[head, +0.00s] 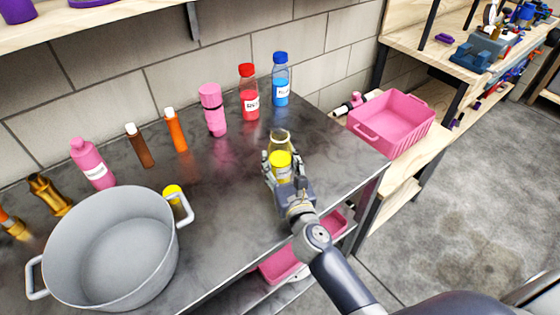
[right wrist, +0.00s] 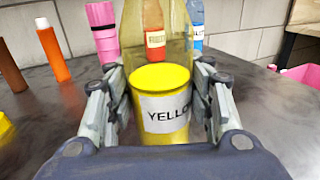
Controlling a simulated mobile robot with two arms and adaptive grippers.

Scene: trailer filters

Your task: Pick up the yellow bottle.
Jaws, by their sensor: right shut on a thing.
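The yellow bottle (head: 281,165) has clear upper walls, yellow contents and a white label. It stands upright at the front right of the dark metal table (head: 235,225). My right gripper (head: 282,178) is around it from the front. In the right wrist view the yellow bottle (right wrist: 163,100) sits between the two fingers of my right gripper (right wrist: 160,105), which are shut on its sides. Its label reads "YELLO", cut off by a finger. I cannot tell whether its base touches the table. My left gripper is not in view.
A large grey pot (head: 110,250) stands at the front left. Behind the yellow bottle stand a red bottle (head: 249,98), a blue bottle (head: 281,85) and a pink bottle (head: 212,112). A pink bin (head: 392,122) is on the wooden bench at right.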

